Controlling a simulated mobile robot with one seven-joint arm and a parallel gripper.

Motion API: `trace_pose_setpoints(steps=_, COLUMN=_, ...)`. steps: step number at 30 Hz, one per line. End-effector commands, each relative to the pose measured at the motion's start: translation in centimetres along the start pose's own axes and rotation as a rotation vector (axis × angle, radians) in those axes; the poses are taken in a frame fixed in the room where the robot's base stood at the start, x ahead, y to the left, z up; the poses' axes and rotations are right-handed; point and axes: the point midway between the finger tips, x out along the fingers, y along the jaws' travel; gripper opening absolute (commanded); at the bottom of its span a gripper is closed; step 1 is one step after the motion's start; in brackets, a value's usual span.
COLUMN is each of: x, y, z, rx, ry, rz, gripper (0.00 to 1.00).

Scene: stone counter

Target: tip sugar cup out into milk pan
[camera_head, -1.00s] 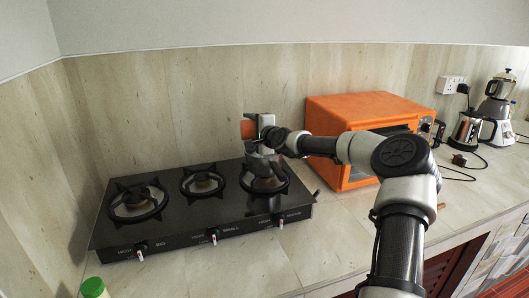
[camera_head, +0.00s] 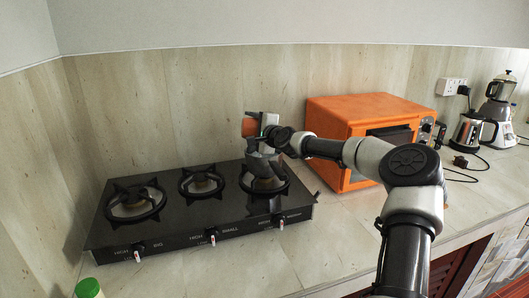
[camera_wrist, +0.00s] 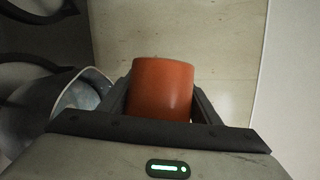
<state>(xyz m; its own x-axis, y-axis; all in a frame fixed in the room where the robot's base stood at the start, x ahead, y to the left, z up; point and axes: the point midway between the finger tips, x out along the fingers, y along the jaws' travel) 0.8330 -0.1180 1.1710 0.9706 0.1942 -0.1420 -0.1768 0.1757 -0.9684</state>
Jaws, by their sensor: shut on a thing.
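The sugar cup is an orange cup (camera_head: 250,127), held up above the right burner of the hob. In the wrist view the cup (camera_wrist: 161,88) sits between my two fingers, and its contents are hidden. My gripper (camera_head: 265,123) is shut on it. The milk pan (camera_head: 264,167) is a grey pan on the right burner, just below the cup and partly covered by my arm. In the wrist view the pan (camera_wrist: 68,92) is left of the cup, with its bluish-grey inside partly showing. No sugar is seen falling.
The black hob (camera_head: 170,236) has two other burners, both empty, to the left. An orange oven (camera_head: 342,113) stands close on the right of my gripper. A kettle (camera_head: 466,130) and a blender (camera_head: 497,112) are far right. A green-lidded container (camera_head: 88,288) is at bottom left.

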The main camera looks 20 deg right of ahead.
Motion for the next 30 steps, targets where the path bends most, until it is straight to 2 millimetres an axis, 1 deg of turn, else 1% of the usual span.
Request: trace_pose_setpoints(steps=30, x=-0.22, y=-0.29, z=-0.37, rx=0.104, ry=-0.022, rz=-0.038, gripper=0.29)
